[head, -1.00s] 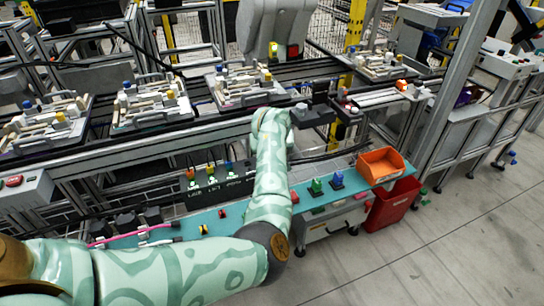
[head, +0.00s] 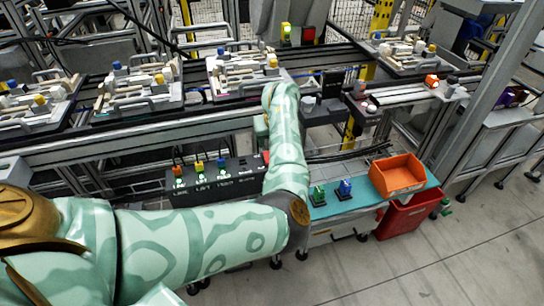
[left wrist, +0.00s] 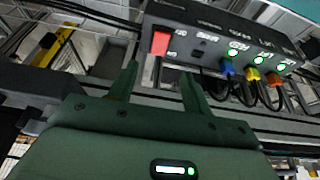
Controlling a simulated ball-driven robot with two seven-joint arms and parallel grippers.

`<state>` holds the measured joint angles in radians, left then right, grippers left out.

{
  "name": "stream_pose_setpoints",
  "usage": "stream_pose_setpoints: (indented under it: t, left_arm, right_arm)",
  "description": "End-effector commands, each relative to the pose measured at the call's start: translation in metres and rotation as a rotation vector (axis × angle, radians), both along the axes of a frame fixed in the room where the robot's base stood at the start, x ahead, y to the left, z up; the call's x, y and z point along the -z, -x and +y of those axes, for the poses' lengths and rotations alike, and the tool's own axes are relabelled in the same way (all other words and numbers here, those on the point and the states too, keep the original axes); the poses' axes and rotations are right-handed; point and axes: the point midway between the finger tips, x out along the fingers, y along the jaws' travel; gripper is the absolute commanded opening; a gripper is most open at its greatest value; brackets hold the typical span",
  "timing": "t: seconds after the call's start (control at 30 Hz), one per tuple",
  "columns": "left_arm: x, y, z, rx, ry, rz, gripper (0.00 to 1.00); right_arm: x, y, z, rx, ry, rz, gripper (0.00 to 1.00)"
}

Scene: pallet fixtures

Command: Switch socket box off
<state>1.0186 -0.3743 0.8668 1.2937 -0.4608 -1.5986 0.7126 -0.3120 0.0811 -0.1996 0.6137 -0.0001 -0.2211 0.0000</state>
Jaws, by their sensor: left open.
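The socket box (head: 238,168) is a long dark box on the workbench, left of my mint-green forearm in the head view. In the left wrist view the socket box (left wrist: 205,20) shows a red rocker switch (left wrist: 160,42) at its left end. Blue, yellow and orange plugs sit in its sockets, with green lights lit beside them. My left gripper (left wrist: 159,72) is open and empty, its dark green fingers pointing toward the box, with the switch between and just beyond the tips. In the head view the gripper is hidden by my arm. My right gripper is not in view.
An orange bin (head: 398,176) stands on the bench's right end, above a red bin (head: 405,215). Green and blue pieces (head: 344,187) lie left of it. A conveyor with loaded pallets (head: 245,70) runs behind. Plug cables (left wrist: 262,95) hang near the right finger.

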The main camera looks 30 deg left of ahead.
Motion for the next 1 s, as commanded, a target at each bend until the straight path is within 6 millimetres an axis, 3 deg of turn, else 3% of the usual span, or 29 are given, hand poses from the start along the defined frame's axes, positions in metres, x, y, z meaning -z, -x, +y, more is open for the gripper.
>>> stream_pose_setpoints:
  t: [0.03, 0.1, 0.4, 0.87, 1.0]
  left_arm:
    - [0.022, -0.004, 0.005, -0.001, -0.001, 0.006, 0.49]
    - [0.039, -0.008, 0.011, 0.000, -0.002, 0.007, 0.49]
    - [0.092, -0.023, 0.027, 0.000, 0.000, 0.003, 0.49]
    - [0.099, -0.028, 0.032, 0.000, 0.000, -0.003, 0.49]
    - [0.099, -0.027, 0.032, 0.000, 0.000, -0.003, 0.10]
  right_arm:
    - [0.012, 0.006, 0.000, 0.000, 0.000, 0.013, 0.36]
    - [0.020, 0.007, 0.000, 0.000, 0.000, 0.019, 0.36]
    - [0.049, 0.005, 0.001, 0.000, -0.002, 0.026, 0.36]
    - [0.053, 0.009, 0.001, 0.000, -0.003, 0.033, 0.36]
    - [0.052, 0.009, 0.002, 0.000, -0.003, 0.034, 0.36]
